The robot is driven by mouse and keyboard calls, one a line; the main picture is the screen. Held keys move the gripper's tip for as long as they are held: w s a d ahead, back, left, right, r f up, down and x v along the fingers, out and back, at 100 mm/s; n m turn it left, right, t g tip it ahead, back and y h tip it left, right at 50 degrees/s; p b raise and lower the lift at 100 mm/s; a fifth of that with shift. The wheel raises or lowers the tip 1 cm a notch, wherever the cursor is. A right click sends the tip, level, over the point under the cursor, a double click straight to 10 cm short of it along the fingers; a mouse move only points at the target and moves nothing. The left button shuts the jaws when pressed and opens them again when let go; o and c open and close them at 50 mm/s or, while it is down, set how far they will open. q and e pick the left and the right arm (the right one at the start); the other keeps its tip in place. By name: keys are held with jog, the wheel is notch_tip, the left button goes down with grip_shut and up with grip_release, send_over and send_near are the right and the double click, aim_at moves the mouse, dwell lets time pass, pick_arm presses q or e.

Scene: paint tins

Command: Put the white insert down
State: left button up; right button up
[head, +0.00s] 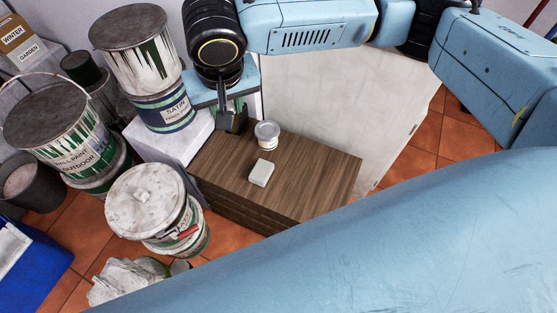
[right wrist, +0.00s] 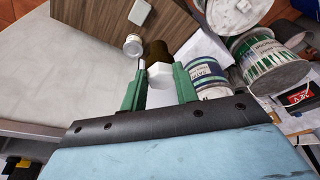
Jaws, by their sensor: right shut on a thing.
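My right gripper (head: 232,120) points down over the back left part of a wooden block-like stand. In the right wrist view its green fingers (right wrist: 159,76) are shut on a small white faceted piece, the white insert (right wrist: 160,72). A dark brown cylinder (right wrist: 157,50) shows just beyond the insert; I cannot tell whether they touch. In the head view the insert is hidden by the gripper. My left gripper is not in view.
The brown wooden top (head: 310,175) also holds a small lidded tin (head: 267,134) and a pale block (head: 261,172). Its right part is bare. Large paint tins (head: 163,105) stand close on the left. A pale panel (head: 340,100) stands behind.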

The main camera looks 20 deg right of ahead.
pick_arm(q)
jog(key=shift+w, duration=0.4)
pick_arm(e)
jog(key=shift+w+f, duration=0.1)
